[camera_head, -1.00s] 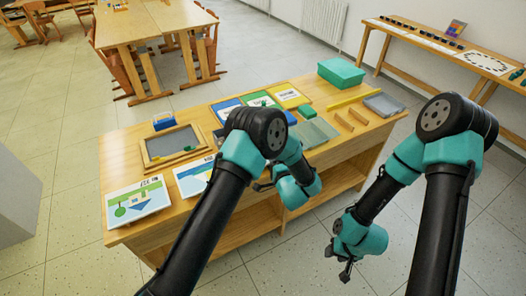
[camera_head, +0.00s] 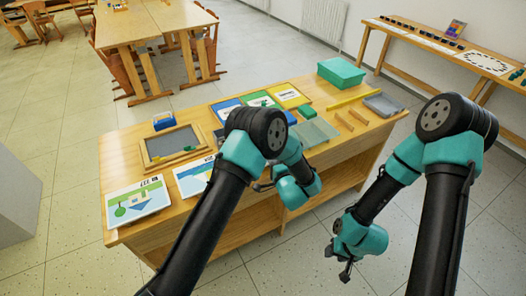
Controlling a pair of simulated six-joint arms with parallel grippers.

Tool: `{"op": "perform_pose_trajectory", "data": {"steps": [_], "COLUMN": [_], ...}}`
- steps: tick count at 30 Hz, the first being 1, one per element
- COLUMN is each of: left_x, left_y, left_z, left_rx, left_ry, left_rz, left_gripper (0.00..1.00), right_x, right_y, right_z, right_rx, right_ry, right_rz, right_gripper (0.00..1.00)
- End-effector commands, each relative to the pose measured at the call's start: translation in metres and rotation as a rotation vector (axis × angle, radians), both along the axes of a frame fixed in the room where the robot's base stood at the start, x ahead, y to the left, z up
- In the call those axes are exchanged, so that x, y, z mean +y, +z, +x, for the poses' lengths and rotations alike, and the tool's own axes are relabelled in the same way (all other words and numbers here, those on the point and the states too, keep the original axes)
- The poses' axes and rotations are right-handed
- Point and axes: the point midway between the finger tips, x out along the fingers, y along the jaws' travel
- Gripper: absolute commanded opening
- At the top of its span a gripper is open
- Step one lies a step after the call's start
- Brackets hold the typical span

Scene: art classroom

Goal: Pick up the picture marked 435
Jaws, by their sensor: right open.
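Two white picture cards lie on the front left of the wooden table (camera_head: 128,160). The left card (camera_head: 138,201) shows a green circle and a blue triangle. The right card (camera_head: 193,177) shows blue shapes and is partly hidden by my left arm. Three more cards lie farther back: a blue one (camera_head: 226,108), a green one (camera_head: 262,99) and a yellow one (camera_head: 291,95). The marks on all of them are too small to read surely. My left gripper (camera_head: 263,186) is at the table's front edge, its jaws mostly hidden. My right gripper (camera_head: 338,262) is open and empty, low in front of the table.
A framed grey board (camera_head: 174,142) and a blue box (camera_head: 163,121) stand behind the front cards. A green box (camera_head: 341,72), wooden strips and a grey tray (camera_head: 383,105) are at the table's right end.

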Motion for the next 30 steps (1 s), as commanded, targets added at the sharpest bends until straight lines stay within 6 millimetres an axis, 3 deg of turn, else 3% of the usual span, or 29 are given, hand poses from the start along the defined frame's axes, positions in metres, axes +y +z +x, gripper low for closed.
{"op": "perform_pose_trajectory", "data": {"steps": [11, 19, 30], "left_x": [0.000, 0.000, -0.003], "left_y": [0.006, 0.038, 0.044], "left_z": [0.000, 0.001, -0.090], "left_rx": [-0.001, -0.003, 0.002], "left_ry": [0.000, 0.000, -0.004], "left_rz": [0.000, -0.002, 0.004], "left_gripper": [0.00, 0.00, 0.00], "right_x": [0.000, 0.000, 0.000], "right_y": [0.000, 0.000, 0.000], "right_z": [0.000, 0.000, 0.000], "right_rx": [0.000, 0.000, 0.000], "right_ry": [0.000, 0.000, 0.000], "right_rz": [0.000, 0.000, 0.000], "right_gripper": [0.43, 0.43, 0.43]}}
